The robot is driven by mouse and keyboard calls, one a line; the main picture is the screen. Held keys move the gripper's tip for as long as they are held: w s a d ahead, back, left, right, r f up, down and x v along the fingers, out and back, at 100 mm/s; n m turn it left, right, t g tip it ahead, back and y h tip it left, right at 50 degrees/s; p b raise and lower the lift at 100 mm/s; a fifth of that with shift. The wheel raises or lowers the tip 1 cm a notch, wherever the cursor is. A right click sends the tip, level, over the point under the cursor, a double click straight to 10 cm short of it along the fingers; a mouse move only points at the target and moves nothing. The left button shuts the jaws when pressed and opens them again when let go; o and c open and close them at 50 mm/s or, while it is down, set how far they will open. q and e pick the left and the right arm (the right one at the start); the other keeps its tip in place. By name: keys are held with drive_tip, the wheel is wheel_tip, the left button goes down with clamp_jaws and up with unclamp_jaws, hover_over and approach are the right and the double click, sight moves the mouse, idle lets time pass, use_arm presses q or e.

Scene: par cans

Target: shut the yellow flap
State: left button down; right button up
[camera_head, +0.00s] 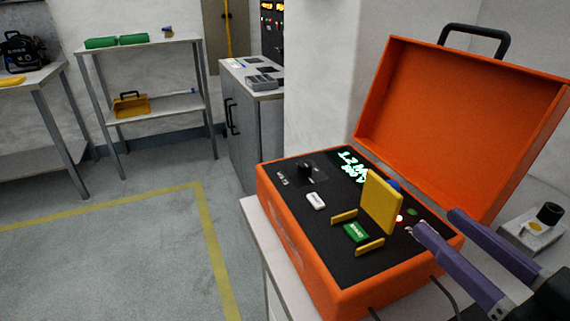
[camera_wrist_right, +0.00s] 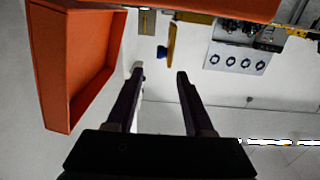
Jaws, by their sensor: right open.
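The yellow flap (camera_head: 381,204) stands upright on the black panel of an open orange case (camera_head: 300,235). A green switch (camera_head: 356,232) lies uncovered in front of it, between two low yellow guards (camera_head: 369,246). My right gripper (camera_head: 436,222) has purple fingers, open and empty, just to the right of the flap and apart from it. In the right wrist view the flap (camera_wrist_right: 171,42) shows edge-on beyond the open fingertips (camera_wrist_right: 160,72), with a blue knob (camera_wrist_right: 161,52) beside it. The blue knob is partly hidden behind the flap in the head view. My left gripper is not in view.
The raised orange lid (camera_head: 460,110) stands behind the gripper. The panel also has a black knob (camera_head: 305,169), a white button (camera_head: 316,201) and a lit display (camera_head: 352,167). A grey box (camera_head: 535,225) sits at right. The floor at left is clear.

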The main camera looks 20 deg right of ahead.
sight(395, 187)
drive_tip(key=w, duration=0.6)
drive_tip(key=w+a, duration=0.1)
drive_tip(key=w, duration=0.3)
drive_tip(key=shift+c, duration=0.2)
clamp_jaws()
